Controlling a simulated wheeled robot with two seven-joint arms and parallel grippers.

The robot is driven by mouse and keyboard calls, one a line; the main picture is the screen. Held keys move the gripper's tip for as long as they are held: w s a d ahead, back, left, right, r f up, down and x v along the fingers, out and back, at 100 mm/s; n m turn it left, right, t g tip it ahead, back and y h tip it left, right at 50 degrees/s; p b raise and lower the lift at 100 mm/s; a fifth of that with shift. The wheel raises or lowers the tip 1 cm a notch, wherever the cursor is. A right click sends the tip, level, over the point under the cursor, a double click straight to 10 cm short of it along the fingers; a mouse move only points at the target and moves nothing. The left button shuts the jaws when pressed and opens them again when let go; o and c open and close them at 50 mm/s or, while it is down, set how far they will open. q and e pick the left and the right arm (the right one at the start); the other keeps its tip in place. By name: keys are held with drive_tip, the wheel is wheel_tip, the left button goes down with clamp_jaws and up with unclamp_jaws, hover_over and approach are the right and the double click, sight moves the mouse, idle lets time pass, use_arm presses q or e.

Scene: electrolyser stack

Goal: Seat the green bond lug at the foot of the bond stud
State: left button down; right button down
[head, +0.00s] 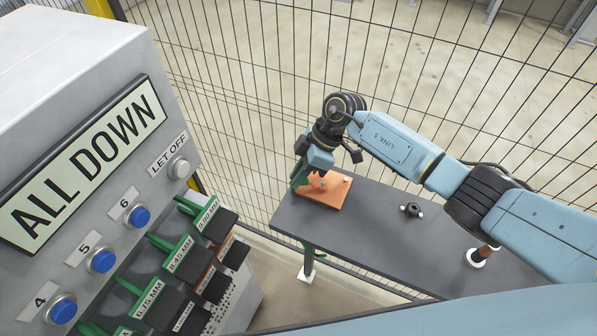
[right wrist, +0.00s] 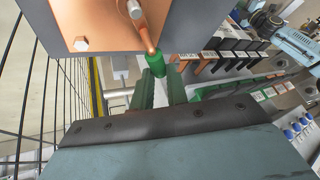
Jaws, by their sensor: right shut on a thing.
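The green bond lug (right wrist: 155,64) shows in the right wrist view as a green sleeve with a copper tongue. My right gripper (right wrist: 158,88) is shut on its green sleeve. The copper tongue reaches up to the pale metal bond stud (right wrist: 135,9), which stands on a copper-orange plate (right wrist: 95,18). I cannot tell whether the lug's eye is around the stud or beside it, or touching the plate. In the head view my right gripper (head: 306,176) is at the left edge of the orange plate (head: 326,198), partly hiding lug and stud. My left gripper is not in view.
The plate lies on the left end of a dark grey table (head: 375,232). A black knob-like part (head: 411,210) and a white-collared copper piece (head: 478,257) are farther right. A grey "ALL DOWN" cabinet (head: 90,120) stands left. Wire fencing (head: 240,90) runs behind.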

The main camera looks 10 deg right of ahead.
drive_tip(key=shift+f, duration=0.35)
drive_tip(key=c, duration=1.3)
unclamp_jaws()
wheel_tip(320, 180, up, 10)
drive_tip(key=shift+b, duration=0.3)
drive_tip(key=shift+s+f, duration=0.1)
